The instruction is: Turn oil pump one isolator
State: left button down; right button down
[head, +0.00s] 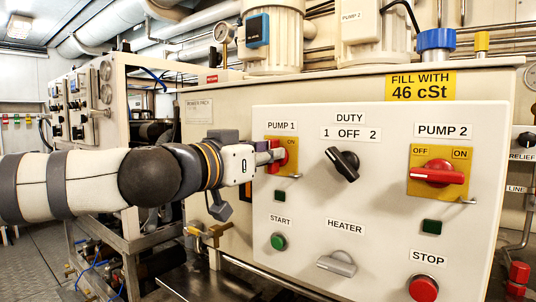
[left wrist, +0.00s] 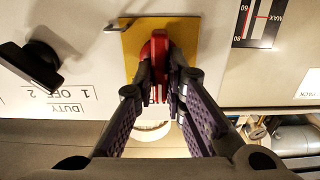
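The pump 1 isolator is a red rotary handle (head: 292,154) on a yellow plate (head: 272,141), at the upper left of the white control panel (head: 385,235) in the head view. My left gripper (head: 277,155) reaches it from the left. In the left wrist view, which is upside down, the red handle (left wrist: 159,47) stands upright in the picture in front of its yellow plate (left wrist: 131,45). The fingers of my left gripper (left wrist: 162,80) lie on both sides of the handle and look closed on it. The fingers partly hide the handle. My right gripper is not in view.
Close by on the panel are the black duty switch (head: 343,163), the pump 2 isolator (head: 437,174), the green start button (head: 279,241), the grey heater switch (head: 338,263) and the red stop button (head: 423,288). A metal-framed unit (head: 130,170) stands left, behind my arm.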

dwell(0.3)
pick_arm(q)
jog(key=n, duration=0.6)
jog(key=n+p, duration=0.1)
jog(key=n, duration=0.5)
jog(key=f+n, duration=0.1)
jog(key=n, duration=0.4)
jog(key=shift+w+a+n+p, duration=0.25)
jog(key=shift+a+n+p, duration=0.1)
jog(key=shift+n, duration=0.05)
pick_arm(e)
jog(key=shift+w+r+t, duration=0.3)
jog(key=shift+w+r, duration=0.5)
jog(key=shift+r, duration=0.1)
pick_arm(q)
jog(key=c, duration=1.6)
grip_release()
jog(key=shift+c, duration=0.2)
